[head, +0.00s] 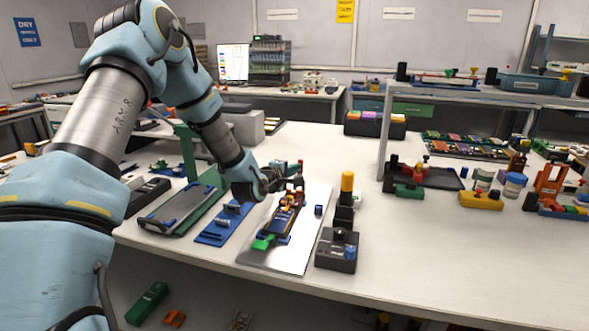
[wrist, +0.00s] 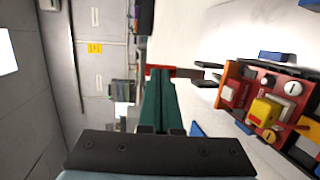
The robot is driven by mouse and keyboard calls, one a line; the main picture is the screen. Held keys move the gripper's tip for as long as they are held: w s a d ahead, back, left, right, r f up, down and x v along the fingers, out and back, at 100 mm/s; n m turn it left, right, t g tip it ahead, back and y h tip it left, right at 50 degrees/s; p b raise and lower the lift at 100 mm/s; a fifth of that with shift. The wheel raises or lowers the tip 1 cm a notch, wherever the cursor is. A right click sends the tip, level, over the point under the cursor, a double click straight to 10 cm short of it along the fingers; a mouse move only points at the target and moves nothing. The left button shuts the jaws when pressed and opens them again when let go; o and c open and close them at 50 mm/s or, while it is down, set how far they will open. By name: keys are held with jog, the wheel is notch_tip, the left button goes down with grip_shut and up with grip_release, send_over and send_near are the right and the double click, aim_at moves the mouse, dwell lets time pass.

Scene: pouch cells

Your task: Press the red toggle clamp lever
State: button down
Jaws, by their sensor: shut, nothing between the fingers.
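My gripper (head: 277,179) is shut and empty at the far end of a small fixture on a metal plate (head: 312,230). The fixture has a dark body, a yellow part, red-orange parts (head: 298,185) and a green handle (head: 263,243) at its near end. The red lever cannot be told apart clearly from the other red parts, and my gripper partly hides that end. In the wrist view, a red-orange frame with a yellow block (wrist: 265,112) lies at the right. I cannot tell whether my gripper touches it. A black part of my gripper's mount crosses the bottom there.
A black stand with a yellow top (head: 347,182) is close right of the plate. A blue tray (head: 224,223) and a green-based press (head: 187,207) lie left. A shelf (head: 480,88) stands at the right.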

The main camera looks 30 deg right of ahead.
aim_at(300, 161)
jog(key=g+y+p, duration=0.1)
jog(key=p, duration=0.1)
jog(key=w+d+g+y+p, duration=0.1)
jog(key=w+d+r+g+y+p, duration=0.1)
jog(key=g+y+p, duration=0.1)
jog(key=shift+w+d+n+p, duration=0.2)
jog(key=shift+w+n+p, duration=0.05)
jog(key=shift+n+p, duration=0.15)
jog(key=shift+w+d+f+p, duration=0.2)
jog(key=shift+w+p, duration=0.05)
jog(key=shift+p, duration=0.15)
jog(key=shift+w+d+r, duration=0.1)
jog(key=shift+w+d, duration=0.05)
jog(key=shift+d, duration=0.05)
jog(key=shift+w+d+g+y+p, duration=0.2)
jog(key=shift+g+y+p, duration=0.25)
jog(key=shift+g+y, duration=0.3)
jog(key=shift+w+d+f+g+y+p, duration=0.25)
jog(key=shift+f+g+y+p, duration=0.15)
jog(key=shift+g+y, duration=0.25)
jog(key=shift+w+f, duration=0.15)
jog(key=shift+w+d+f+y+b, duration=0.3)
jog(key=shift+w+d+f+b, duration=0.5)
jog(key=shift+f+b, duration=0.5)
jog(key=shift+b, duration=0.2)
